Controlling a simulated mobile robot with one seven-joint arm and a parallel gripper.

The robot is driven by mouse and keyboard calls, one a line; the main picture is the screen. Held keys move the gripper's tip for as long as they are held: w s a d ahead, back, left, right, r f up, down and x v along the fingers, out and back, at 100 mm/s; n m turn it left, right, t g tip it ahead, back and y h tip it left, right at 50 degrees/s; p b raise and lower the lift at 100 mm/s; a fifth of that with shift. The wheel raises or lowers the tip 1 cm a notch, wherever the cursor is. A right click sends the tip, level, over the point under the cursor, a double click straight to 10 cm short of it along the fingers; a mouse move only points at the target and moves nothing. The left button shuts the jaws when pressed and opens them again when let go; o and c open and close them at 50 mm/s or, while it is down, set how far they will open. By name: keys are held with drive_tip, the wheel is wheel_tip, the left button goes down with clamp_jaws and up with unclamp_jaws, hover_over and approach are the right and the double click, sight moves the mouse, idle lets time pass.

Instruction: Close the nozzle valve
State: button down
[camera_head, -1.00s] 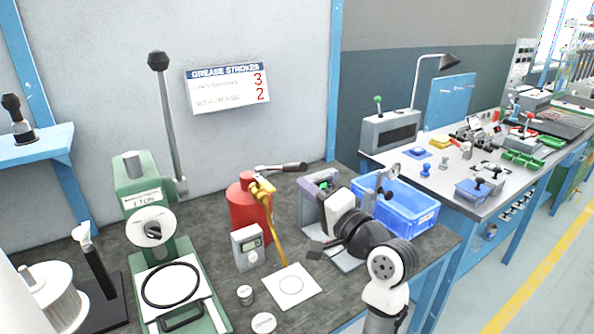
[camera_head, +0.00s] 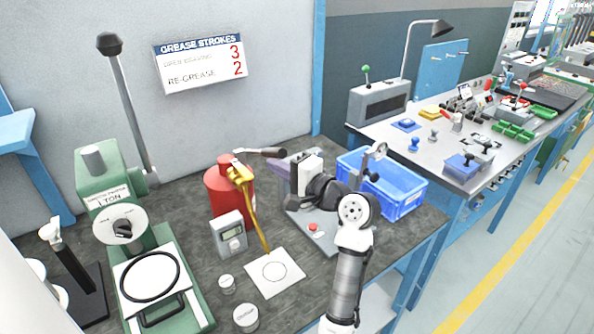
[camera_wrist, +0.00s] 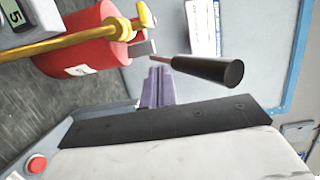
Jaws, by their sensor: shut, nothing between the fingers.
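A red canister (camera_head: 228,188) stands on the dark bench; in the wrist view (camera_wrist: 75,55) it lies sideways at the upper left. A brass pipe (camera_head: 252,208) with a brass fitting (camera_wrist: 143,16) runs from its top down over a white sheet. A lever with a black handle (camera_head: 262,152) sticks out to the right at the canister's top; in the wrist view it is a thick black grip (camera_wrist: 208,70). I cannot tell which part is the nozzle valve. My gripper (camera_wrist: 158,78) is shut and empty, its purple fingers pointing toward the lever; no contact is visible.
A green press (camera_head: 130,240) stands left, and a small display box (camera_head: 230,236) stands before the canister. A white sheet (camera_head: 274,274) lies in front. A grey plate with a red button (camera_head: 313,226) lies under my arm. A blue bin (camera_head: 402,201) is at right.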

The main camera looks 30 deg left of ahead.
sight(245, 173)
drive_tip(key=s, duration=0.2)
drive_tip(key=s+a+p, duration=0.1)
drive_tip(key=shift+s+a, duration=0.1)
drive_tip(key=shift+s, duration=0.25)
drive_tip(key=shift+t, duration=0.3)
